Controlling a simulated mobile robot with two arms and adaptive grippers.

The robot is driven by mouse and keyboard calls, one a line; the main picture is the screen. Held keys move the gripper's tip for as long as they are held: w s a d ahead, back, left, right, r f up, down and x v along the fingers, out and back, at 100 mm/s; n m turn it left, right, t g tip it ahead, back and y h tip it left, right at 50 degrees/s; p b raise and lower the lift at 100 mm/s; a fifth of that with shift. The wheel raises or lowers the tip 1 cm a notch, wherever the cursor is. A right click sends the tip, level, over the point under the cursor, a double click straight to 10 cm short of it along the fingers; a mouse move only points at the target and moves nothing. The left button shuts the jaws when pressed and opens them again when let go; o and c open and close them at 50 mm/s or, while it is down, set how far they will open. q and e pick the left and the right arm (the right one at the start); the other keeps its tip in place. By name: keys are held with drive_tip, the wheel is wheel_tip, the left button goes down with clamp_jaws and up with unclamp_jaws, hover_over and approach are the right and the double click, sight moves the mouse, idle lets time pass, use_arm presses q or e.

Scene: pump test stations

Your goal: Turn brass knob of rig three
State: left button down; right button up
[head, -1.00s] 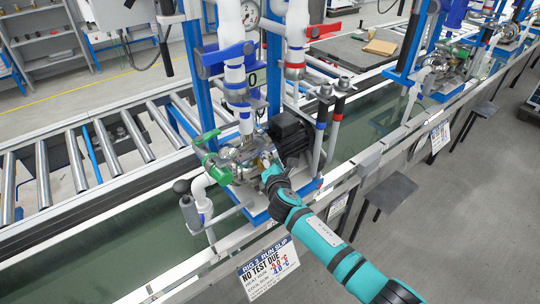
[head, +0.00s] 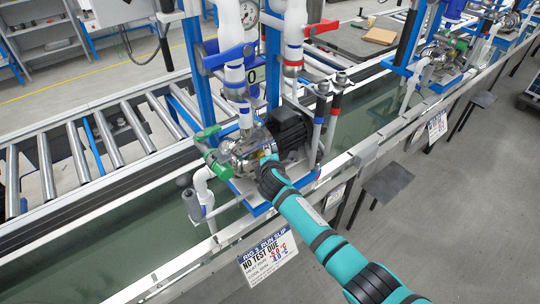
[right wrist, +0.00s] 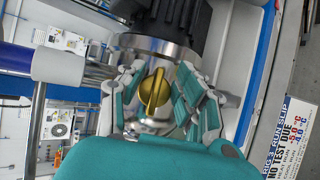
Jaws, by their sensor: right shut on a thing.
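The rig three pump (head: 245,155) stands on a blue base, with its slip sign (head: 268,255) below reading "RIG 3 RUN SLIP, NO TEST DUE". In the right wrist view the brass knob (right wrist: 154,92) sits on the front of the steel pump head (right wrist: 150,48). My right gripper (right wrist: 160,88) has its teal fingers on both sides of the knob and is shut on it. In the head view my right gripper (head: 269,162) is at the pump front and hides most of the knob. My left gripper is not in view.
A green-handled valve (head: 212,150) is left of the pump and a black motor (head: 288,128) behind it. Pipes with a blue handle (head: 228,57) and a red handle (head: 313,30) rise above.

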drive_tip(key=shift+w+a+r, duration=0.1)
drive_tip(key=shift+r, duration=0.1)
drive_tip(key=o, duration=1.2)
drive_tip(key=shift+f, duration=0.1)
drive_tip(key=v, duration=1.2)
drive_tip(key=shift+f, duration=0.1)
